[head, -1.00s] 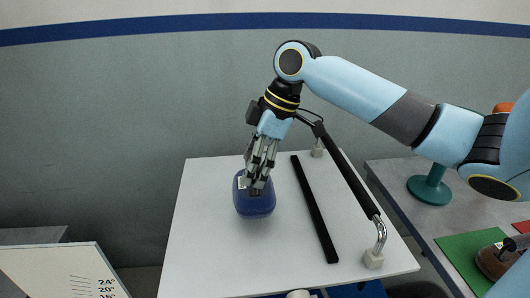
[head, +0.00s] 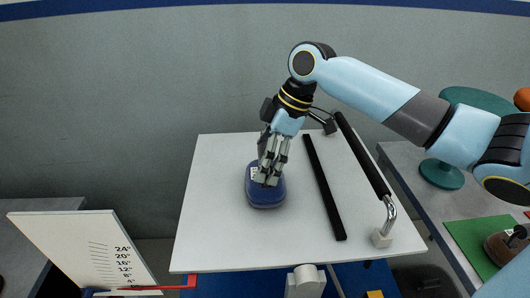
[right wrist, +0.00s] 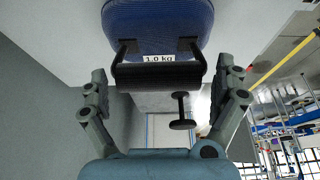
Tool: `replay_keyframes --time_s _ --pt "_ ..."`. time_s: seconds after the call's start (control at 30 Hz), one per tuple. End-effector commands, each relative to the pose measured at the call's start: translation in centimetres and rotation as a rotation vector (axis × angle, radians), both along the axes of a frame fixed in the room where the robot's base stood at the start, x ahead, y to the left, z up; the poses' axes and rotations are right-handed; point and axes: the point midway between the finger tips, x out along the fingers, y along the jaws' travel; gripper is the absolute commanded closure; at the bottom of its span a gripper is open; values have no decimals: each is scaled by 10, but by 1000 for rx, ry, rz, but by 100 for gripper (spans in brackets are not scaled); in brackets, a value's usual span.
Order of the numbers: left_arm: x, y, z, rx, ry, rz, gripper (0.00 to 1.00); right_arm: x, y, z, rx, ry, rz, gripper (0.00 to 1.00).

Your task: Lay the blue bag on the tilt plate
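The blue bag (head: 265,194) lies on the white tilt plate (head: 215,235), left of a black strip on the plate. In the right wrist view the bag (right wrist: 160,28) shows a "1.0 kg" label and a black handle (right wrist: 158,76). My right gripper (head: 268,182) is at the bag in the head view and hides part of it. In the right wrist view its fingers (right wrist: 165,95) stand wide apart on either side of the handle, with gaps at both ends. My left gripper is not in view.
A black strip (head: 324,188) and a raised black rail (head: 362,158) run along the plate's right side. An angle scale board (head: 85,250) stands at the front left. A right-hand table holds a green mat (head: 478,240), a brown bag (head: 505,247) and a teal stand (head: 441,174).

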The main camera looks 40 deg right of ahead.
Motion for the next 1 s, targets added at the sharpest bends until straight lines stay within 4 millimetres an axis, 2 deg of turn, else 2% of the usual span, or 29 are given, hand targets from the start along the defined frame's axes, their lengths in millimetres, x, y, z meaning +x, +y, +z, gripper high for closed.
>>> replay_keyframes --time_s 0.23,0.37,0.8,1.0 --pt "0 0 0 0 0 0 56 0 0 1 0 0 0 1" --pt "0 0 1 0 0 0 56 -2 -4 9 -5 -2 1 1" --pt "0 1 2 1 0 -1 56 -24 -30 93 -7 1 3 1" --pt "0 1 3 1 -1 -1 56 -29 -35 110 -3 -1 1 1"
